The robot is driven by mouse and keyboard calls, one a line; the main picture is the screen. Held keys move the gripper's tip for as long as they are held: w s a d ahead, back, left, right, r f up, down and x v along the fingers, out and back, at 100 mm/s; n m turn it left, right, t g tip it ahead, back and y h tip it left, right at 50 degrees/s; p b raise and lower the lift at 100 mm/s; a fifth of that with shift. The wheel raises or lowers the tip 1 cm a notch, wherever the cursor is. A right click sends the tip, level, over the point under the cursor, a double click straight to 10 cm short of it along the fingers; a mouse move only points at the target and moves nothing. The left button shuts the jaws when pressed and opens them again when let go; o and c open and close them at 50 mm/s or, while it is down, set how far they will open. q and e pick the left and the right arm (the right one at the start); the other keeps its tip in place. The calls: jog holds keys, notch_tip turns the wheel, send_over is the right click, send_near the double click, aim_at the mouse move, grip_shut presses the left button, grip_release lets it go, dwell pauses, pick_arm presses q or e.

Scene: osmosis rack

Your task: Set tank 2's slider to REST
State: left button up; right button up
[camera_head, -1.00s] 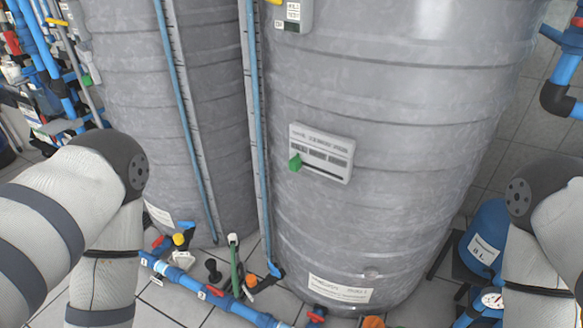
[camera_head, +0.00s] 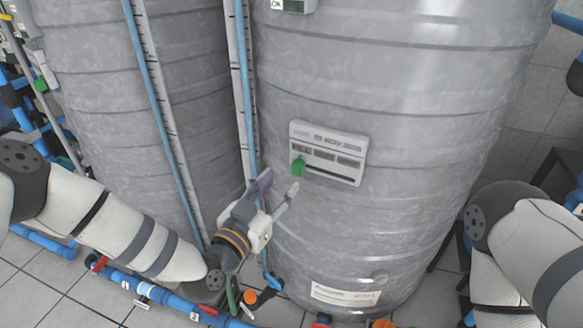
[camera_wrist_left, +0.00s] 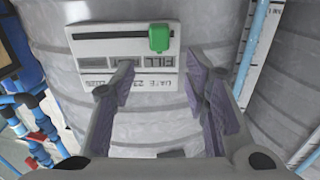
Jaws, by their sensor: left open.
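A pale slider panel (camera_head: 340,172) is on the large grey tank (camera_head: 420,215) in the right half of the head view. Its green knob (camera_head: 298,166) sits at the panel's left end. In the wrist view the panel is upside down. There the green knob (camera_wrist_left: 159,38) is toward the right end of the slot, by a label that seems to read FILL. My left gripper (camera_head: 279,187) is open and empty, just below and left of the knob. In the wrist view its fingers (camera_wrist_left: 160,84) are spread, apart from the knob. The tank's number is not clearly legible.
A second grey tank (camera_head: 105,110) stands at the left. A blue tube with a scale (camera_head: 243,90) runs upright beside the panel's tank. Blue pipes (camera_head: 130,283) with valves lie along the floor. My right arm shows at the right edge, its gripper out of sight.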

aim_at(295, 168)
pick_arm(q)
jog(key=x, duration=0.4)
jog(key=b+x, duration=0.1)
jog(key=x, duration=0.2)
jog(key=shift+f, duration=0.35)
jog(key=shift+w+d+r, duration=0.15)
jog(key=shift+w+d, duration=0.05)
jog(key=shift+w, duration=0.15)
